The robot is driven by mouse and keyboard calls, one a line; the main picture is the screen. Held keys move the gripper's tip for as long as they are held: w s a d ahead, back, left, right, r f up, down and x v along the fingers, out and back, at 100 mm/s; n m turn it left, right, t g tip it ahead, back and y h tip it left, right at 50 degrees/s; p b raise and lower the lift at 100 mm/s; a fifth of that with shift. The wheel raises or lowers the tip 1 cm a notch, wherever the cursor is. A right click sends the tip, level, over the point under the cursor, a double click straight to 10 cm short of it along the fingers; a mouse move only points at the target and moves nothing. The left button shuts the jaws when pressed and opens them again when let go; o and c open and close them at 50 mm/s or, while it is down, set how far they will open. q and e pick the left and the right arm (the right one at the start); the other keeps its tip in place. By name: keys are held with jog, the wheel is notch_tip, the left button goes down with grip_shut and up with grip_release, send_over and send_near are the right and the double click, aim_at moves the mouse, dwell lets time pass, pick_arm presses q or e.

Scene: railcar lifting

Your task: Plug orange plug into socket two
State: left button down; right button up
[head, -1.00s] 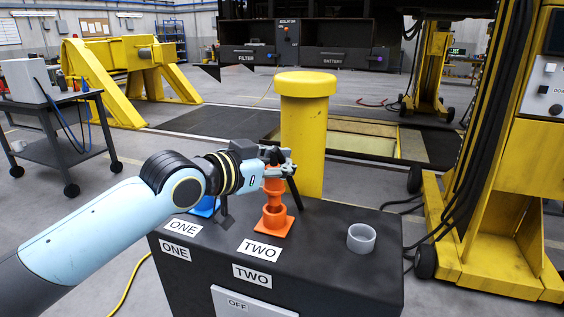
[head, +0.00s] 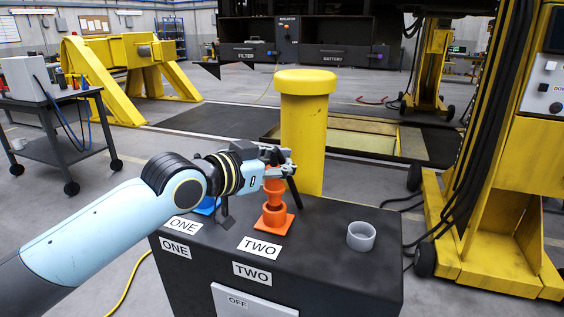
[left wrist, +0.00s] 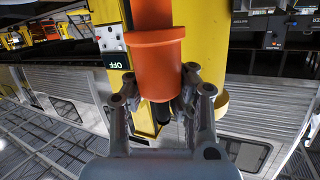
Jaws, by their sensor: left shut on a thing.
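The orange plug (head: 273,187) is upright in my left gripper (head: 284,168), directly above the orange socket (head: 274,219) by the TWO label (head: 259,246). In the head view the plug's lower end appears to meet the socket's top; I cannot tell whether it is inside. In the left wrist view the orange plug (left wrist: 160,68) stands between the two fingers of my left gripper (left wrist: 162,108), which is shut on it. A blue socket (head: 207,206) by the ONE label (head: 184,226) is partly hidden behind my left gripper. My right gripper is not in view.
The sockets stand on a dark box (head: 325,262). An empty grey ring-shaped holder (head: 361,236) is at its right. A yellow post (head: 304,130) rises close behind the box. A yellow lifting column (head: 500,200) with cables stands at right.

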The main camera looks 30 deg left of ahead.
aim_at(281, 180)
pick_arm(q)
jog(key=shift+f+b, duration=1.2)
jog(key=shift+f, duration=0.55)
jog(key=c, duration=1.2)
grip_release()
jog(key=shift+o, duration=0.3)
jog(key=shift+s, duration=0.1)
jog(key=v, duration=1.1)
jog(key=shift+s, duration=0.35)
jog(key=shift+a+r, duration=0.1)
jog(key=shift+a, duration=0.05)
